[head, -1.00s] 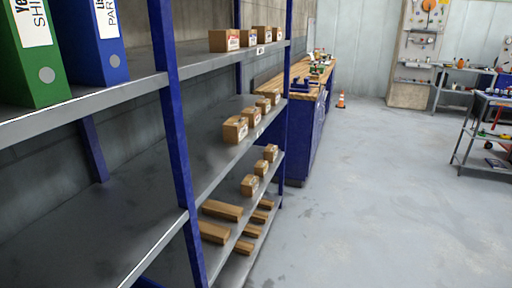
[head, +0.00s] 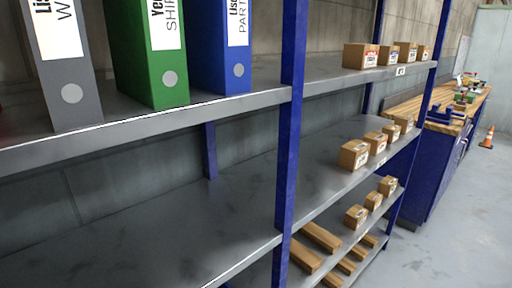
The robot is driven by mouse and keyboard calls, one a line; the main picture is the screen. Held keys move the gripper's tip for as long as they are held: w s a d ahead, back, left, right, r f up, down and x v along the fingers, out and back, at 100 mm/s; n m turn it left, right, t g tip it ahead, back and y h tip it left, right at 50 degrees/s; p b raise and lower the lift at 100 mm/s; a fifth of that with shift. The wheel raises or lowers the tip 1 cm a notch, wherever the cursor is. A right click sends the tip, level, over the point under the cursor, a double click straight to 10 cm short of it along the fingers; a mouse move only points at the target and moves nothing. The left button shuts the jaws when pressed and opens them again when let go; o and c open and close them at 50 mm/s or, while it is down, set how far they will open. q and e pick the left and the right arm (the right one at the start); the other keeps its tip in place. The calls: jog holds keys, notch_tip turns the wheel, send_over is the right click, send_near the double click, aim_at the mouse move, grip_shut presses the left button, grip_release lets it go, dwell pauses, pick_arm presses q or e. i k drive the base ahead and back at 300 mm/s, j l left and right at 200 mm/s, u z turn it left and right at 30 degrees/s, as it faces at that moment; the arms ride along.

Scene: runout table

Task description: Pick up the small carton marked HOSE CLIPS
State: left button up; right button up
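Several small brown cartons stand in rows on the shelf rack in the head view. One row is on the upper shelf, with a nearest carton (head: 360,56). Another row is on the middle shelf, with a nearest carton (head: 354,155). A third row is lower down, with a nearest carton (head: 355,217). Their labels are too small to read, so I cannot tell which one is marked HOSE CLIPS. Neither of my grippers is in view.
Grey, green (head: 150,55) and blue (head: 220,45) binders stand on the upper shelf at left. A blue upright (head: 290,120) divides the rack. A wooden-topped workbench (head: 412,107) and an orange cone (head: 488,138) are beyond; floor is clear at right.

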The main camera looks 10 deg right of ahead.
aim_at(373, 199)
jog(key=i+l+u, duration=0.15)
jog(key=l+u, duration=0.3)
jog(key=l, duration=0.85)
jog(key=l+u, duration=0.45)
jog(key=l, duration=0.85)
